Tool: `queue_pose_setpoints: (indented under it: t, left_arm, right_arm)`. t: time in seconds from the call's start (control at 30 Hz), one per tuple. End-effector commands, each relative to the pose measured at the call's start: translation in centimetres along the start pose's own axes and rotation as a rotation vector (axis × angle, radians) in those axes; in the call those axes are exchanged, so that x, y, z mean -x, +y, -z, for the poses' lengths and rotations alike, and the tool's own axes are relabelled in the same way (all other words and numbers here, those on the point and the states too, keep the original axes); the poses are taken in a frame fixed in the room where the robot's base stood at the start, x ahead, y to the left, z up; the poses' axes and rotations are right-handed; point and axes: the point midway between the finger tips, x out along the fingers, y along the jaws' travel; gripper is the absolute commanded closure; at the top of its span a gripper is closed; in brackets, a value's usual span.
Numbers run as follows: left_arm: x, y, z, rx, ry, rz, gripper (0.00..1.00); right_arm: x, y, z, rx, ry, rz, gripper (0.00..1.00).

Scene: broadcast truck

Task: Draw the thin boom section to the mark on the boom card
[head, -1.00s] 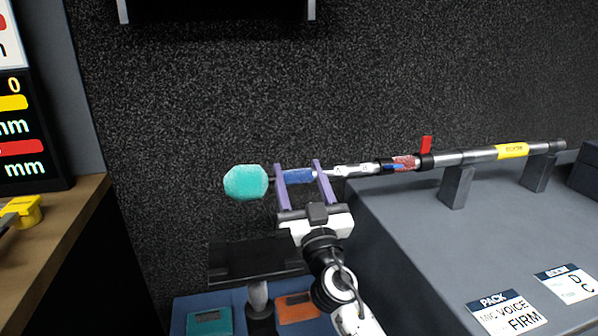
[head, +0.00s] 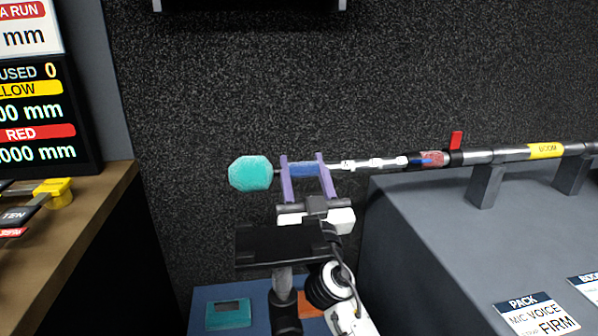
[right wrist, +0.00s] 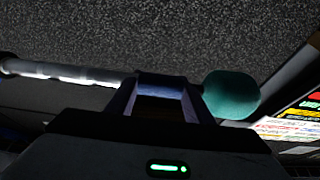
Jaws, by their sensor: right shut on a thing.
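The boom pole (head: 480,156) lies level across two grey rests, with a yellow band marked BOOM and a red lever (head: 456,140) upright at its collar. The pale thin section (head: 375,163) runs out leftward from the collar, past a red-and-blue marked stretch (head: 430,159). My right gripper (head: 303,158) is shut on the blue grip (head: 304,169) near the left end, beside the teal foam head (head: 250,173). The right wrist view shows the grip (right wrist: 162,80) between the fingers and the teal head (right wrist: 231,94). The boom card (head: 587,287) is cut off at the right edge. My left gripper is out of view.
A grey bench (head: 420,215) carries the rests and the PACK card (head: 536,314). A wooden desk (head: 85,235) at left holds a yellow piece (head: 58,193) and dark tags under a millimetre display (head: 38,110). A blue surface with teal and orange items lies below.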

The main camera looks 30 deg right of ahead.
Motion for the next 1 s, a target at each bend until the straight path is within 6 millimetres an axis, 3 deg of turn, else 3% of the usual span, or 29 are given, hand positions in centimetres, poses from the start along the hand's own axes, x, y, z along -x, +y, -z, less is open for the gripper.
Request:
queue_pose_setpoints:
  t: [0.17, 0.2, 0.23, 0.57, 0.9, 1.0]
  left_arm:
    - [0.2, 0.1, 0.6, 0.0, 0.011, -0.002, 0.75]
    - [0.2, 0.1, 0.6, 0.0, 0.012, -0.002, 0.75]
    - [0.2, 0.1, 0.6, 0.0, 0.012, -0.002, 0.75]
    - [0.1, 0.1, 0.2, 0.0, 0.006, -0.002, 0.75]
    - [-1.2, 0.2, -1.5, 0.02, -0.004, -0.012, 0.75]
    - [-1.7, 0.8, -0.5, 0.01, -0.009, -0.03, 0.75]
  right_arm:
    - [0.1, 0.0, 0.0, -0.001, -0.001, 0.003, 0.94]
    - [0.1, 0.0, 0.0, -0.001, -0.001, 0.003, 0.52]
    - [0.1, -0.1, 0.0, -0.001, -0.001, 0.003, 0.47]
    - [0.2, -0.2, -0.1, -0.002, -0.001, 0.005, 0.45]
    - [5.3, -0.1, -0.5, -0.004, -0.002, 0.004, 0.45]
    - [6.6, -0.2, -0.4, -0.004, -0.002, 0.005, 0.45]
